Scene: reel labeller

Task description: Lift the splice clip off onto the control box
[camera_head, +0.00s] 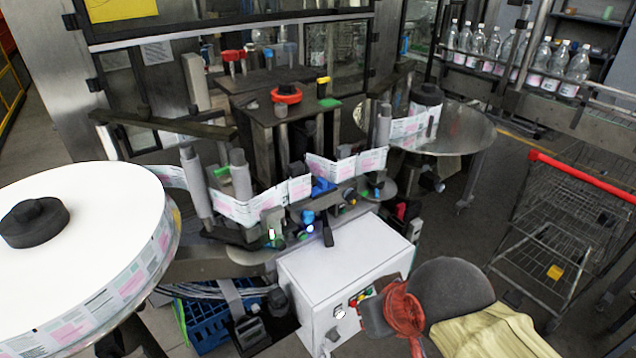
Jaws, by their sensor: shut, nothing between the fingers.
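The white control box (345,262) stands in the lower middle, in front of the labeller, with buttons on its front face. Its pale top looks mostly bare. A dark upright piece (327,232) shows at the back edge of the top. The printed label web (262,203) runs above and behind the box, past several grey rollers. A small blue piece (322,187) sits at the web near the middle; I cannot tell for certain whether it is the splice clip. My gripper is not in view.
A large white label reel (110,225) fills the left. A dark chair (450,285) with a red object (403,308) and a yellow cloth (495,335) stands close to the box's right front. A wire trolley (570,215) is at right. A blue crate (205,325) sits low at left.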

